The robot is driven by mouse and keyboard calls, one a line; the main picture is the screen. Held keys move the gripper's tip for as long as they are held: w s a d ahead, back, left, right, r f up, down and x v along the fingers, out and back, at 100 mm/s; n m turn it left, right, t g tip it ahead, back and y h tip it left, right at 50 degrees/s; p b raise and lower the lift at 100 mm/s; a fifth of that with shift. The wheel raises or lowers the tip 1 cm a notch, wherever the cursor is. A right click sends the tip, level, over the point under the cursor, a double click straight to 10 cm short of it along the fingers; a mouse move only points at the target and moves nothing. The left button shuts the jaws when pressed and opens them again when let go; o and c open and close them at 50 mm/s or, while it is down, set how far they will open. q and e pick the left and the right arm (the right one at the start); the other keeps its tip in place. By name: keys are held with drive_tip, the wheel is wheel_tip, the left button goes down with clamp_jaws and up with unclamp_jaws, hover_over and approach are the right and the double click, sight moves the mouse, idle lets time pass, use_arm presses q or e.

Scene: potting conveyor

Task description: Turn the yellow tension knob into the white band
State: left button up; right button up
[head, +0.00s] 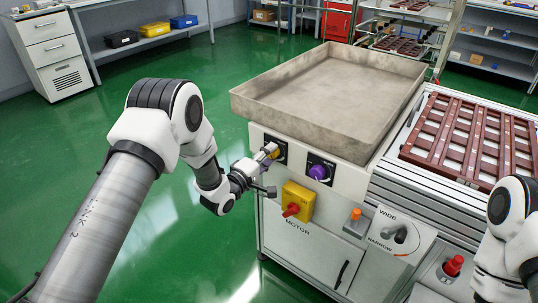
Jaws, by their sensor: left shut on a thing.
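The yellow tension knob (275,154) sits on a dark dial plate on the front panel of the machine, below the grey tray. My left gripper (268,153) reaches it from the left and is shut on it, covering most of the knob. The white band is too small or hidden to make out behind the gripper. Only part of my right arm shows at the right edge, and its gripper is out of view.
A purple knob (319,172) sits right of the yellow one. Below are a yellow switch box with a red handle (298,200), an orange button (356,214), a wide/narrow lever (400,236) and a red button (453,265). Green floor at left is clear.

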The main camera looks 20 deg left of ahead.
idle(0.3)
use_arm(q)
drive_tip(key=o, duration=1.1)
drive_tip(key=shift+o, duration=0.2)
drive_tip(key=v, duration=1.2)
